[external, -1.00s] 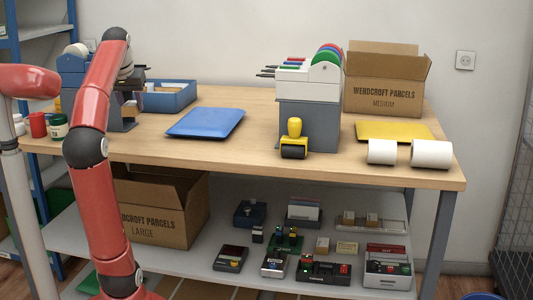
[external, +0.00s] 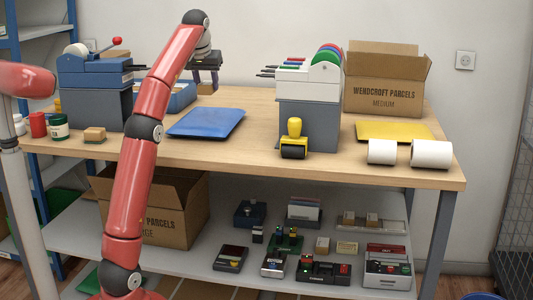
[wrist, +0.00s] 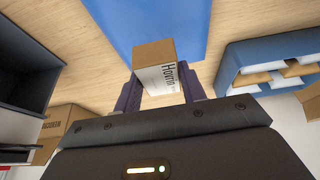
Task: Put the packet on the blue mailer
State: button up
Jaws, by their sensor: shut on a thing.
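The packet (wrist: 153,52) is a small brown cardboard box with a white printed label. My gripper (wrist: 160,82) is shut on it, with one dark finger on each side. In the external view, my gripper (external: 205,74) holds the packet (external: 207,88) up behind the far edge of the blue mailer, apparently above the table. The blue mailer (external: 206,123) lies flat and bare on the table. In the wrist view, the mailer (wrist: 205,22) shows beyond the packet. The exact height of the packet is hard to tell.
A blue tray (external: 180,97) with boxes stands behind the mailer. A grey stand (external: 95,108) with a tape dispenser is to the left, a small box (external: 94,135) before it. A yellow stamp (external: 294,140) and grey rack (external: 308,125) stand right of the mailer.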

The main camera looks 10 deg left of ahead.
aim_at(203, 86)
jog(key=shift+a+f+b, duration=0.1)
jog(key=shift+f+b, duration=1.1)
jog(key=shift+f, duration=2.45)
jog(key=shift+f, duration=0.2)
jog(key=o, duration=1)
jog(key=shift+s+r, duration=0.1)
jog(key=shift+r, duration=0.45)
jog(key=p+v, duration=0.3)
jog(key=v, duration=0.4)
jog(key=shift+s+r, duration=0.1)
jog(key=shift+r, duration=0.1)
jog(key=shift+b+v, duration=0.3)
jog(key=shift+v, duration=1.65)
